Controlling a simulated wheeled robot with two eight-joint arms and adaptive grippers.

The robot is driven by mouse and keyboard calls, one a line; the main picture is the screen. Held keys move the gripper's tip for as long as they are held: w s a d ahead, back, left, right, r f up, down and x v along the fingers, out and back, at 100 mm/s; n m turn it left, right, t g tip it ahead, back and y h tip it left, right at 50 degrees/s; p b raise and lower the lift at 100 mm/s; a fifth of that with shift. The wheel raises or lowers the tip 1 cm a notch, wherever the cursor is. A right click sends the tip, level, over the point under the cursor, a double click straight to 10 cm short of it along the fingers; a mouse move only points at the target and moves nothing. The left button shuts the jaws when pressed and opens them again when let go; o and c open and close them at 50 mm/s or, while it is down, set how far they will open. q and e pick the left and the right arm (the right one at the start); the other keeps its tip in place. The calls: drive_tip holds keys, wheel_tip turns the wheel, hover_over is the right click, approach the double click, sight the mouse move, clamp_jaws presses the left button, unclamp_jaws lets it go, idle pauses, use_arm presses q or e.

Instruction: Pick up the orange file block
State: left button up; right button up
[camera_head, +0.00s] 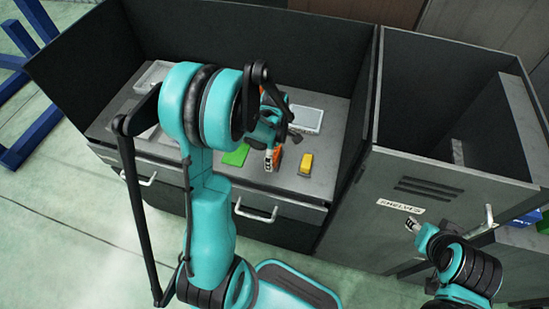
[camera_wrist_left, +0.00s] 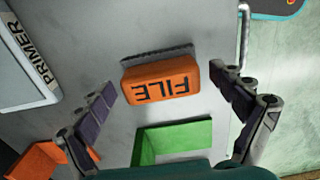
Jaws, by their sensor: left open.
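The orange file block (camera_head: 277,155), marked FILE, lies on the grey worktop near its front edge. In the left wrist view the block (camera_wrist_left: 160,84) sits between the spread fingers of my left gripper (camera_wrist_left: 162,84). There are gaps on both sides and no visible contact. In the head view my left gripper (camera_head: 270,138) is at the block and partly hides it. My right gripper (camera_head: 412,225) is at the lower right, away from the block, too small to judge.
A green L-shaped piece (camera_wrist_left: 170,142) lies beside the block. A yellow block (camera_head: 305,164) is to its right. A PRIMER box (camera_wrist_left: 25,70) lies farther back. Another orange piece (camera_wrist_left: 40,160) is at the wrist view's lower left. Dark panels (camera_head: 350,130) wall the worktop.

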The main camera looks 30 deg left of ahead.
use_arm(q)
drive_tip(key=shift+r, duration=0.1)
drive_tip(key=c, duration=1.4)
drive_tip(key=shift+o, duration=0.2)
drive_tip(key=shift+r+p, duration=0.35)
drive_tip(key=shift+r, duration=0.25)
wheel_tip(320, 180, up, 3)
drive_tip(key=shift+f+p, duration=0.1)
drive_tip(key=shift+p, duration=0.55)
drive_tip(key=d+r+p, duration=0.1)
drive_tip(key=d+r, duration=0.1)
drive_tip(key=d, duration=0.1)
drive_tip(key=s+d+r+p, duration=0.1)
drive_tip(key=d+r, duration=0.1)
drive_tip(key=d, duration=0.2)
drive_tip(key=s+d+r+p, duration=0.1)
drive_tip(key=d+r, duration=0.2)
drive_tip(key=d, duration=0.1)
drive_tip(key=shift+d, duration=0.25)
